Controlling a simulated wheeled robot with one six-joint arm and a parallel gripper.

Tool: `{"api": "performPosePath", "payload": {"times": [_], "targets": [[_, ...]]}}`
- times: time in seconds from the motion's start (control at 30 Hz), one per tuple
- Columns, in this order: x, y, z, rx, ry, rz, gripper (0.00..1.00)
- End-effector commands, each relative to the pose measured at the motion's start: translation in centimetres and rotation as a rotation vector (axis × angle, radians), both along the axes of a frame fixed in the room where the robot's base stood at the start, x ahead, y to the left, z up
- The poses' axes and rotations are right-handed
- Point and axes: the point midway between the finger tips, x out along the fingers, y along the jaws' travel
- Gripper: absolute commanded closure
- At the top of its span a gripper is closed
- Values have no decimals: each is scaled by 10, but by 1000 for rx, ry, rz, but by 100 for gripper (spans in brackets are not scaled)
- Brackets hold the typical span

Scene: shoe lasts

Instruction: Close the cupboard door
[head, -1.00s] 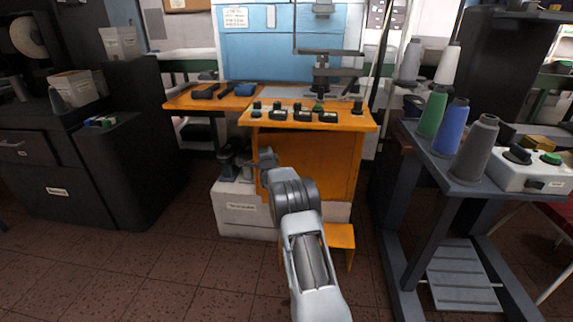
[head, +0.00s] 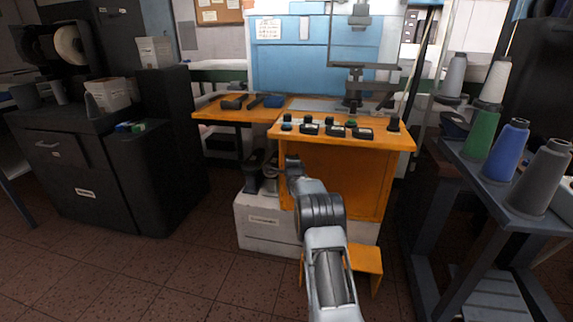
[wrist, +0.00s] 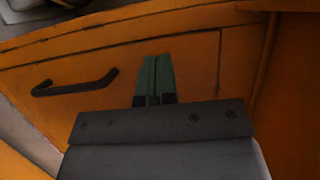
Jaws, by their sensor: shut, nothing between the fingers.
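The orange cupboard door (head: 345,180) is on the front of the orange workbench, below its top. In the wrist view the door (wrist: 195,75) fills much of the picture, with a black bar handle (wrist: 75,84) at its left and a thin vertical seam to the right. I cannot tell how far the door stands open. My gripper (wrist: 155,72) is shut and empty, its green fingers pointing at the door's face, right of the handle. In the head view my gripper (head: 291,162) is at the door's upper left; contact is unclear.
Several button boxes (head: 335,130) stand on the workbench top. A white box (head: 262,222) is on the floor at lower left of the door, and an orange step (head: 368,262) at lower right. A grey rack with thread cones (head: 508,150) stands right. The tiled floor at left is open.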

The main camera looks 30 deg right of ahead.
Motion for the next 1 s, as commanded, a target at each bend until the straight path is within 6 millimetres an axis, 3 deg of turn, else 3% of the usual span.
{"api": "performPosePath", "payload": {"times": [0.3,0.37,0.7,1.0], "targets": [[-24,23,-5,1,-1,-5,100],[-32,29,2,1,1,-6,100],[-72,75,2,0,1,7,100],[-94,90,0,0,0,3,100]]}}
